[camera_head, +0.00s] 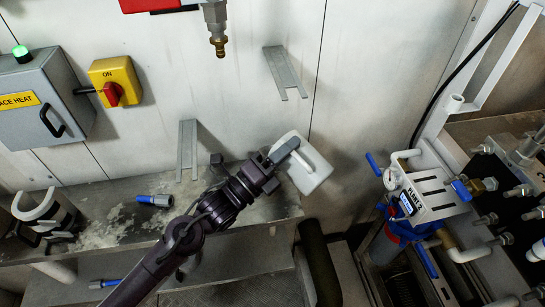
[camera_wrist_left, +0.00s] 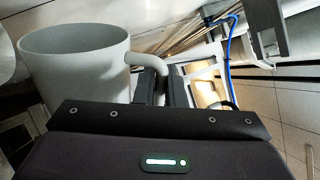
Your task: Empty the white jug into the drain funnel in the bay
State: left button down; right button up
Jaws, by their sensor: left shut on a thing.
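The white jug (camera_head: 310,176) is held above the right end of the shelf, in front of the white wall. My left gripper (camera_head: 283,152) is shut on its handle. In the left wrist view the jug (camera_wrist_left: 75,75) stands left of the fingers (camera_wrist_left: 152,85), with its round end up and its handle between them. The head view shows the jug at a slant, its mouth not clearly visible. I cannot tell what is inside it. I cannot make out the drain funnel for certain. My right gripper is not in view.
The metal shelf (camera_head: 115,218) carries a blue-and-grey fitting (camera_head: 154,201) and a white, open-sided holder (camera_head: 36,206). A brass-tipped nozzle (camera_head: 217,38) hangs above. At right stands a white panel unit (camera_head: 428,191) with blue-handled valves and pipes. A dark pipe (camera_head: 318,262) runs below the jug.

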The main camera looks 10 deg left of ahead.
pick_arm(q)
jog(key=shift+w+a+r+n, duration=0.25)
jog(key=shift+w+a+n, duration=0.05)
jog(key=shift+a+n, duration=0.1)
jog(key=shift+w+a+r+n, duration=0.1)
jog(key=shift+w+a+n, duration=0.1)
jog(key=shift+a+n, duration=0.1)
jog(key=shift+w+a+r+n+t+p, duration=0.1)
jog(key=shift+w+a+n+t+p, duration=0.1)
jog(key=shift+n+t+p, duration=0.1)
jog(key=shift+w+a+r+n+t+y+p, duration=0.2)
jog(key=shift+r+n+p, duration=0.2)
jog(key=shift+r+p, duration=0.45)
jog(key=shift+w+a+r+n+t+y+p, duration=0.15)
jog(key=shift+a+r+n+y+p, duration=0.2)
jog(key=shift+r+p, duration=0.45)
jog(key=shift+w+a+r+n+t+y+p, duration=0.15)
jog(key=shift+r+n+p, duration=0.4)
jog(key=shift+r, duration=0.45)
jog(key=shift+w, duration=0.1)
jog(key=shift+w+a+r+n+t+y+p, duration=0.1)
jog(key=shift+w+a+n+t+y+p, duration=0.2)
jog(key=shift+n, duration=0.3)
jog(key=shift+w+a+r+n+t+y+p, duration=0.1)
jog(key=shift+w+a+n+t+y+p, duration=0.2)
jog(key=shift+n, duration=0.3)
jog(key=shift+a+r+n+p, duration=0.25)
jog(key=shift+r+n+p, duration=0.15)
jog(key=shift+r+p, duration=0.3)
